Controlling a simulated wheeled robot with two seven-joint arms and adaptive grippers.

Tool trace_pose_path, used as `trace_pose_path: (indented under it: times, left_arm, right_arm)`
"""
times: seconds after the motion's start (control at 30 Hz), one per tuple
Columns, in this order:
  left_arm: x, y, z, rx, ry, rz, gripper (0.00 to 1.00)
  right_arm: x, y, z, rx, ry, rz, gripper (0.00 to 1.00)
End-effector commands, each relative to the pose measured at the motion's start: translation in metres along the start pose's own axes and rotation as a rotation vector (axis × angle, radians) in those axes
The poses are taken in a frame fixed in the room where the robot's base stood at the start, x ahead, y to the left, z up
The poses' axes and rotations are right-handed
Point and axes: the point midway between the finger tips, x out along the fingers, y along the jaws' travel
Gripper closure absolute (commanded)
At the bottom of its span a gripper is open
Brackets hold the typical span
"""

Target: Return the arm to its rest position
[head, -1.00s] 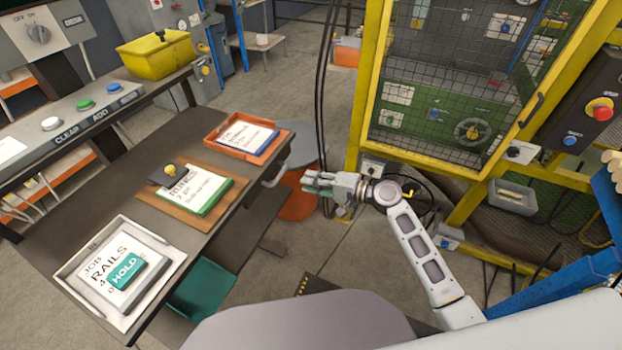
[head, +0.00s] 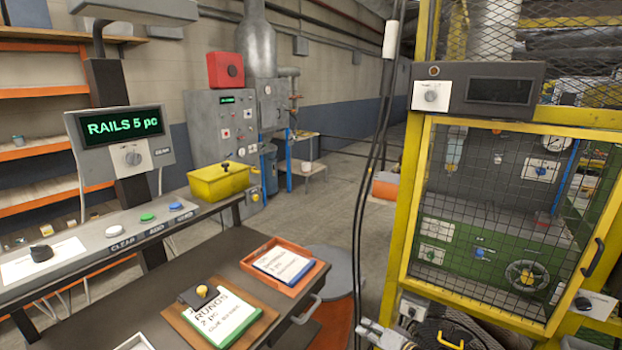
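My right gripper (head: 370,331) shows only in part at the bottom edge of the head view, between the dark table and the yellow-framed machine. Whether its fingers are open or shut is not clear, and I see nothing held. The rest of my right arm is below the picture. My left gripper and arm are not in view.
The dark table bears an orange tray (head: 314,274) with a card and a brown board (head: 176,324) with a RUNGS card. The yellow caged machine (head: 405,200) stands at right. A console display (head: 122,127) reads "RAILS 5 pc".

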Motion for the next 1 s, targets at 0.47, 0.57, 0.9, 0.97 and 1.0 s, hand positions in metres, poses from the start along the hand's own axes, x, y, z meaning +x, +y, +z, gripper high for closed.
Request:
trace_pose_path:
  times: [0.47,0.57,0.9,0.97,1.0]
  left_arm:
    - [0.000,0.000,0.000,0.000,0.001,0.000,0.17]
    - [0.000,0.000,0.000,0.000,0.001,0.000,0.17]
    - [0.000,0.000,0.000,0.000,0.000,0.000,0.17]
    - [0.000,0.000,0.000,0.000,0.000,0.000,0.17]
    - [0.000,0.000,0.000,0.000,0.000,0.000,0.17]
  right_arm:
    - [-0.003,0.204,0.055,-0.367,-0.012,0.407,0.79]
    - [-0.012,0.242,0.078,-0.435,-0.050,0.475,0.79]
    - [-0.059,0.351,0.181,-0.621,-0.238,0.644,0.79]
    - [-0.069,0.366,0.201,-0.644,-0.278,0.663,0.79]
    - [-0.076,0.376,0.215,-0.657,-0.304,0.675,0.79]
